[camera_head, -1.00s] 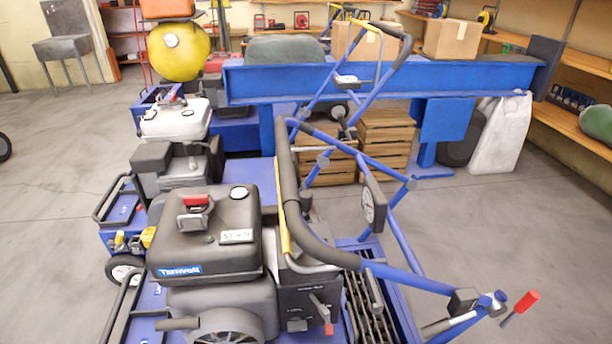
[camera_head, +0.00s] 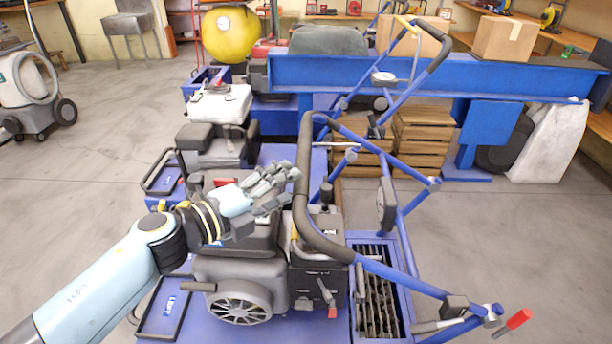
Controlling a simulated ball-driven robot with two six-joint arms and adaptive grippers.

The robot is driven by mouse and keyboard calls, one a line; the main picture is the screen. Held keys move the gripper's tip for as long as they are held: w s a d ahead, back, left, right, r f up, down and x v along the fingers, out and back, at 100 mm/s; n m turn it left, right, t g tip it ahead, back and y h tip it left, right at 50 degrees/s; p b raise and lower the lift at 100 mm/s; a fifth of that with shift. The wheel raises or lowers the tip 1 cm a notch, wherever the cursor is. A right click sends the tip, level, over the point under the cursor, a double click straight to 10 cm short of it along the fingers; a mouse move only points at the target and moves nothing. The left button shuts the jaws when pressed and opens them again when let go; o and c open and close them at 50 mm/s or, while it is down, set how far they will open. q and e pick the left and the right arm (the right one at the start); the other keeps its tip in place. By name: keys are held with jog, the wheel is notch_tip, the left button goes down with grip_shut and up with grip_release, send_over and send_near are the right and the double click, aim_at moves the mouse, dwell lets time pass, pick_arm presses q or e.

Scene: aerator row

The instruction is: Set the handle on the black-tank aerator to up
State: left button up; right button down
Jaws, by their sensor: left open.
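The black-tank aerator stands in front. Its black tank is mostly covered by my left arm, while its engine (camera_head: 240,283) shows below. Its blue tube handle (camera_head: 385,268) carries a black foam grip (camera_head: 312,205) that bends over the machine's right side. A red-tipped lever (camera_head: 518,319) sticks out at the handle's lower right end. A black control panel (camera_head: 318,285) with a small lever is beside the engine. My left gripper (camera_head: 283,188) is open, with its fingers pointing right, above the tank and just left of the foam grip; contact cannot be told. My right gripper is not in view.
A white-tank aerator (camera_head: 220,103) stands behind, and a yellow-tank one (camera_head: 230,34) farther back. A grey wheeled machine (camera_head: 35,95) is at far left. Floor is clear at left and right.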

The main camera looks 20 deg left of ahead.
pick_arm(q)
jog(key=x, duration=0.5)
jog(key=shift+w+f, duration=0.1)
jog(key=shift+w, duration=0.1)
grip_shut()
